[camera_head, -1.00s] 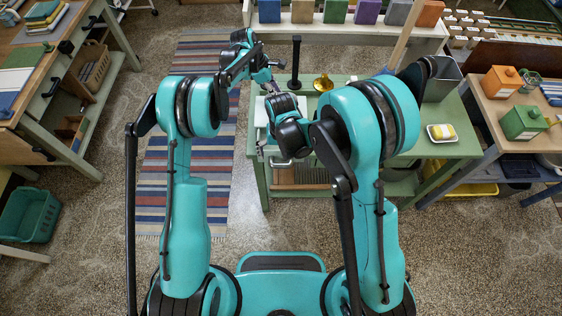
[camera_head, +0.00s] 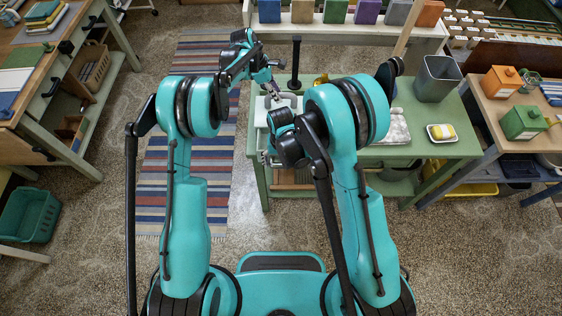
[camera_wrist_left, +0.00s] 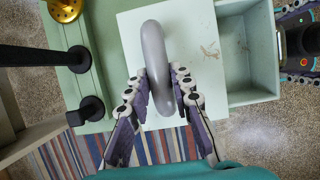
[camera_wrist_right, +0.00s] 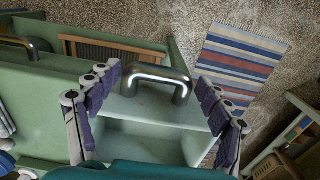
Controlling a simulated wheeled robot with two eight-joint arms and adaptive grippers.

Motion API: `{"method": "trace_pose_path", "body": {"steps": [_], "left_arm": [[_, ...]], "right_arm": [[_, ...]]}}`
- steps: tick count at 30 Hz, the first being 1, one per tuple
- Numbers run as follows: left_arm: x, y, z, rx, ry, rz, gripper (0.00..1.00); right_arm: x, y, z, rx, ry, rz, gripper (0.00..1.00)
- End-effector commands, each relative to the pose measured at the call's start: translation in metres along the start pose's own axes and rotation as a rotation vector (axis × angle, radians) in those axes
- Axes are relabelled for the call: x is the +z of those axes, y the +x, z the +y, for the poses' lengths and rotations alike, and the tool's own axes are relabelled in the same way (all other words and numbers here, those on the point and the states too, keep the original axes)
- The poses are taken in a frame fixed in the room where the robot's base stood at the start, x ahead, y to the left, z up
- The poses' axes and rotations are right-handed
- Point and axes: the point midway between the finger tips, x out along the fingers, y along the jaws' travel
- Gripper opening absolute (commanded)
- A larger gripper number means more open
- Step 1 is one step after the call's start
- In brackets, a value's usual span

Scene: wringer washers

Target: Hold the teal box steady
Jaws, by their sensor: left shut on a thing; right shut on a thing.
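The pale teal box (camera_head: 261,113) stands near the left end of the green table, partly hidden by my arms. In the left wrist view its flat pale top (camera_wrist_left: 207,82) carries a thick grey loop handle (camera_wrist_left: 153,55). My left gripper (camera_wrist_left: 158,75) is shut on this loop, a finger on each side. An open, empty drawer (camera_wrist_left: 245,62) sticks out of the box; it also shows in the right wrist view (camera_wrist_right: 150,150). A chrome bar handle (camera_wrist_right: 160,73) is on the drawer's front. My right gripper (camera_wrist_right: 157,82) is shut on it, fingers at its two ends.
The green table (camera_head: 440,118) holds an upright black rod (camera_head: 296,60), a grey bin (camera_head: 437,78), a folded cloth (camera_head: 394,127) and a yellow block on a dish (camera_head: 441,132). A striped rug (camera_head: 187,180) lies left of the table.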

Motion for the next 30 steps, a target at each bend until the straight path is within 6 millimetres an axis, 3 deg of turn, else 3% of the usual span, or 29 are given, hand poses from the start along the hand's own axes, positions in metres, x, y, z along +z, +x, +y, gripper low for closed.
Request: {"method": "trace_pose_path", "body": {"steps": [5,12,16,28,29,30], "left_arm": [[0.000,0.000,0.000,0.000,0.000,0.000,0.00],[0.000,0.000,0.000,-0.001,0.000,0.000,0.00],[0.000,0.000,-0.001,-0.002,0.000,0.000,0.00],[0.001,0.001,-0.003,-0.007,0.002,0.001,0.00],[0.001,0.001,-0.003,-0.007,0.002,0.001,0.00],[0.000,0.001,-0.002,-0.006,0.002,0.001,0.00]], "right_arm": [[-0.017,0.000,0.000,0.000,0.001,0.001,0.27],[-0.078,0.001,0.000,0.000,0.002,0.001,0.27],[-0.101,0.001,0.000,0.000,0.002,0.001,0.27],[-0.111,0.000,0.001,0.001,0.002,0.006,0.27],[-0.111,-0.001,0.001,0.001,0.002,0.007,0.87],[-0.111,-0.001,0.001,0.001,0.002,0.007,0.97]]}}
